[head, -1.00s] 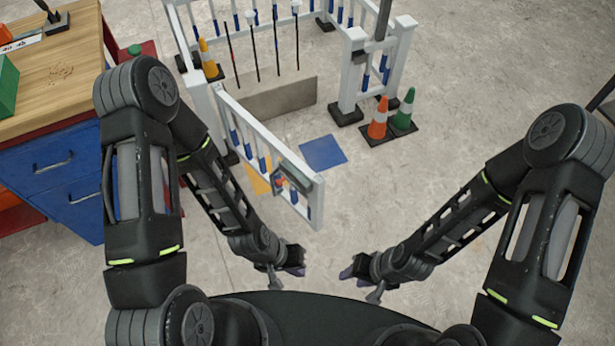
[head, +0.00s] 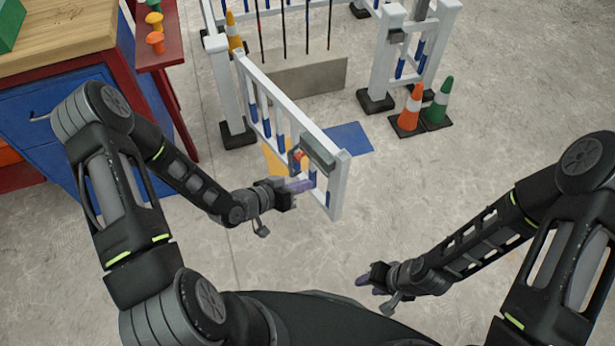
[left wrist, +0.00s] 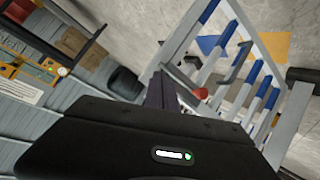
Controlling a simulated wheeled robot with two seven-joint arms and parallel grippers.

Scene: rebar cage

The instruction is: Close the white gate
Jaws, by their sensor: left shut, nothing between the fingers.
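The white gate (head: 270,78) with blue-banded bars stands swung open towards me, its far end at the left fence post (head: 227,90). A grey latch box (head: 318,150) and a red knob (head: 297,160) sit near its free end. My left gripper (head: 302,186) is shut and empty, its fingertips close beside the gate's free end; I cannot tell if they touch. In the left wrist view the gate (left wrist: 262,58) and red knob (left wrist: 200,93) show just right of the fingers (left wrist: 163,92). My right gripper (head: 366,280) is low over the floor, away from the gate; its jaw state is unclear.
The latch-side post (head: 384,60) stands across the opening. An orange cone (head: 412,108) and a green cone (head: 440,102) stand beside it. A concrete block (head: 308,76) lies inside the fence, and a blue floor patch (head: 350,138) lies in the opening. A blue workbench (head: 50,110) is at left.

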